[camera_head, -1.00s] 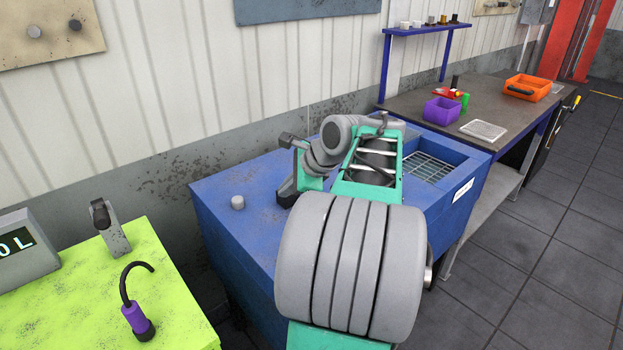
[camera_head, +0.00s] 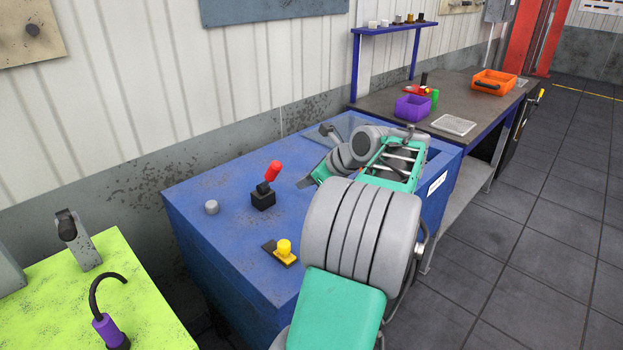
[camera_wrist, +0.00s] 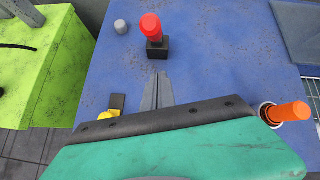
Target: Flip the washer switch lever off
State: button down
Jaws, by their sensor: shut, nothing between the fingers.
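The switch lever (camera_head: 272,172) has a red handle on a black base (camera_head: 263,200) and stands on the blue washer's top (camera_head: 225,240). Its handle leans up and to the right in the head view. In the wrist view the red handle (camera_wrist: 151,27) is ahead of my gripper (camera_wrist: 163,76), whose thin grey fingers are together and empty. The fingertips are short of the black base and look apart from it. In the head view my gripper (camera_head: 306,182) is to the right of the lever, partly hidden by my arm.
A grey knob (camera_head: 211,207) and a yellow button (camera_head: 284,248) sit near the lever. An orange-handled item (camera_wrist: 288,112) stands right of my gripper in the wrist view. A green table (camera_head: 60,310) is at the left. A bench with a purple bin (camera_head: 412,108) is beyond.

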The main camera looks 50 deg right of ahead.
aim_at(269, 178)
jog(key=w, duration=0.6)
jog(key=shift+w+a+f, duration=0.15)
jog(key=shift+a+f, duration=0.15)
jog(key=shift+r, duration=0.1)
